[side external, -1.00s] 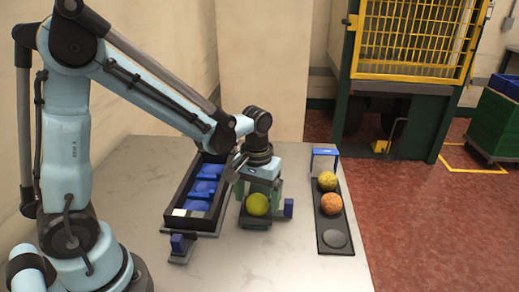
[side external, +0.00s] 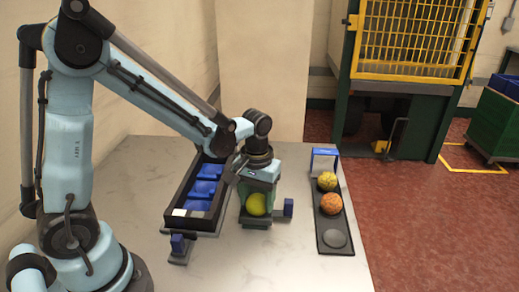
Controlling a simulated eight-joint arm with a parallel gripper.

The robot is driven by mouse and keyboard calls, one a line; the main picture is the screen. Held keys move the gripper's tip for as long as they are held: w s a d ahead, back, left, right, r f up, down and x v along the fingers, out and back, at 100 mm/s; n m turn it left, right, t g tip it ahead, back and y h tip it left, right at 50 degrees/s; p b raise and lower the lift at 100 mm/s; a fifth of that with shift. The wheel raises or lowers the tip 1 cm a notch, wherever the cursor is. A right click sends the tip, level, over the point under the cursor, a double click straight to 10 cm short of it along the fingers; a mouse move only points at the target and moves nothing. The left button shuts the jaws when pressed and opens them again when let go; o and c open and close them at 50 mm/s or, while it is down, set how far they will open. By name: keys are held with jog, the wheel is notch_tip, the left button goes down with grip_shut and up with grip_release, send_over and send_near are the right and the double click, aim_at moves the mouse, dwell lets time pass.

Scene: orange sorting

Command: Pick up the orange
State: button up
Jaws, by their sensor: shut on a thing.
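An orange fruit (side external: 331,203) rests in the middle of a narrow black tray (side external: 324,232) to the right of my gripper. A mottled yellow fruit (side external: 327,181) lies behind it in the same tray. My gripper is apart from both.
A black crate (side external: 170,222) with blue compartments stands left of my gripper. A blue frame (side external: 324,158) stands at the tray's far end. The front table (side external: 260,265) is clear.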

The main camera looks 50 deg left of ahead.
jog(key=shift+r, duration=0.1)
jog(key=shift+r, duration=0.55)
jog(key=r, duration=0.1)
jog(key=d+r, duration=0.1)
jog(key=r, duration=0.1)
jog(key=shift+s+d+r, duration=0.15)
jog(key=shift+s+r, duration=0.15)
jog(key=shift+s, duration=0.1)
jog(key=s+d+r, duration=0.5)
jog(key=d+r, duration=0.1)
jog(key=d, duration=0.2)
jog(key=n, duration=0.6)
send_near(258, 202)
jog(key=s+a+r, duration=0.1)
jog(key=s+a, duration=0.1)
jog(key=a, duration=0.2)
jog(key=s+a+n, duration=0.2)
jog(key=a+n, duration=0.5)
jog(key=a, duration=0.7)
jog(key=shift+s+d+f, duration=0.1)
jog(key=shift+f, duration=3.85)
